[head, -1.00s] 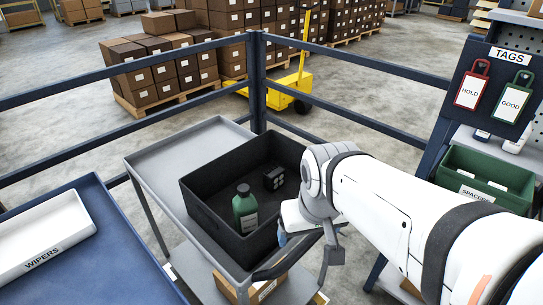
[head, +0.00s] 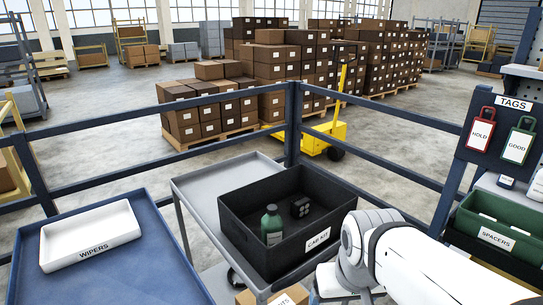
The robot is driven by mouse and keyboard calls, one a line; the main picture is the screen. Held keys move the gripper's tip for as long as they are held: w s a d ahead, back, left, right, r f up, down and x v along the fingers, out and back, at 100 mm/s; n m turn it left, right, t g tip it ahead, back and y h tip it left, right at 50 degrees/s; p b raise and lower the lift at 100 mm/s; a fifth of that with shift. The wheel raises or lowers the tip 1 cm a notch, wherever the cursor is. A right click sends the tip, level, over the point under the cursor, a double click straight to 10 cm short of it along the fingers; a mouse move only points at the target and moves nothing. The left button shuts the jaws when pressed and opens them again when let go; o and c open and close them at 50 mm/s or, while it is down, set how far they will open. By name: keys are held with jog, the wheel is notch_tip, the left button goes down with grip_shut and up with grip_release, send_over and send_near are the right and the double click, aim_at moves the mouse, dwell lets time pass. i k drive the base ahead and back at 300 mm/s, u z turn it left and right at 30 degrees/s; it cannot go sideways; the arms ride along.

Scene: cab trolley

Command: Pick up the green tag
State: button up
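The green tag (head: 517,147) is a white card marked GOOD with a green border and a green loop at its top. It hangs at the right on a dark board headed TAGS, to the right of the red HOLD tag (head: 481,135). My gripper (head: 338,286) is low at the bottom of the head view, beside the front of the black bin and well left of and below the green tag. Its fingers are hidden or cut off, so I cannot tell whether it is open or shut.
The black CAB KIT bin (head: 240,240) on a grey trolley (head: 200,185) holds a green bottle (head: 271,226) and a small dark part (head: 299,207). A green SPACERS bin (head: 500,240) stands below the tags. A white WIPERS tray (head: 85,245) lies on a blue table. Dark rails (head: 120,180) run behind.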

aim_at(519, 141)
jog(key=z, duration=1.45)
jog(key=k, duration=1.3)
jog(key=z, duration=0.75)
jog(key=i, duration=2.35)
jog(key=u, duration=0.35)
jog(key=k, duration=0.3)
jog(key=u, duration=0.05)
